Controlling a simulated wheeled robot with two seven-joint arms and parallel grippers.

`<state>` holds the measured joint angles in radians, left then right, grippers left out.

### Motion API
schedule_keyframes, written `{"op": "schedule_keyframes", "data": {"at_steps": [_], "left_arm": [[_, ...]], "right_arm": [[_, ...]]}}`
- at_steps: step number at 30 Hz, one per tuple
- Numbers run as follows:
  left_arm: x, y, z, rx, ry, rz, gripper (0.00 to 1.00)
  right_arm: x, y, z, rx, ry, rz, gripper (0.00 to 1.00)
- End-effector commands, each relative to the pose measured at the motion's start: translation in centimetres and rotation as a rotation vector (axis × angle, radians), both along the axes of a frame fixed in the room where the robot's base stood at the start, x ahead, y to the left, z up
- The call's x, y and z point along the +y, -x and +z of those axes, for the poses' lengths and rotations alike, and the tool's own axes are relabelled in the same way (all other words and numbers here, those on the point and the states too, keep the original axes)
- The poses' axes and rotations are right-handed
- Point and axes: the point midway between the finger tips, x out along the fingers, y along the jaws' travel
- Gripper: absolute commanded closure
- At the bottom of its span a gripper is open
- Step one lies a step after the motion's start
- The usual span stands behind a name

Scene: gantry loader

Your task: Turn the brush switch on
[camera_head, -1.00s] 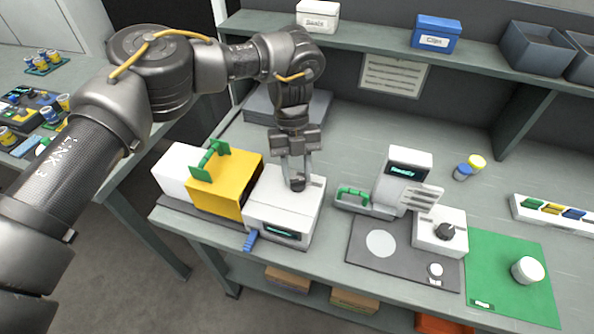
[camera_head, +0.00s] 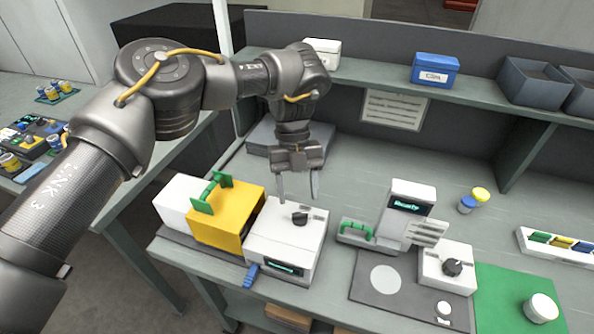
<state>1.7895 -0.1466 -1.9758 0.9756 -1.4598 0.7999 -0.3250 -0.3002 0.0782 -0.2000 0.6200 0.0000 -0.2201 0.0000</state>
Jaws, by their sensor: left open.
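A white box (camera_head: 285,243) with a black knob (camera_head: 300,218) on top and a small lit display on its front stands at the left of the bench. It adjoins a yellow block (camera_head: 232,225) with a green handle. My left gripper (camera_head: 298,197) is open and empty, with its fingers pointing down just above and behind the black knob, apart from it. A second black knob (camera_head: 452,267) sits on another white box (camera_head: 445,272) to the right. I cannot read which knob is the brush switch, or its setting. My right gripper is out of view.
A white display unit (camera_head: 408,215) and a green-handled tool (camera_head: 357,230) stand right of the white box. A blue lever (camera_head: 252,274) juts from its front. A shelf (camera_head: 470,88) with bins runs above the back. The bench middle behind the display unit is clear.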

Motion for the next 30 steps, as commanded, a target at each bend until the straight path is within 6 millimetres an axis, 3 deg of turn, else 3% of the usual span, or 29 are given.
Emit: {"op": "schedule_keyframes", "data": {"at_steps": [6,12,30], "left_arm": [[0.2,-1.7,4.2,-0.008,-0.002,0.001,0.44],[0.4,-2.3,5.9,-0.003,-0.002,0.001,0.44],[0.5,-2.6,6.4,-0.001,0.001,-0.001,0.44]], "right_arm": [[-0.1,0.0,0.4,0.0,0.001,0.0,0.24],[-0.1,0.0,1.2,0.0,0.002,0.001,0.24],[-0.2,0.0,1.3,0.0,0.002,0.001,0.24]]}}
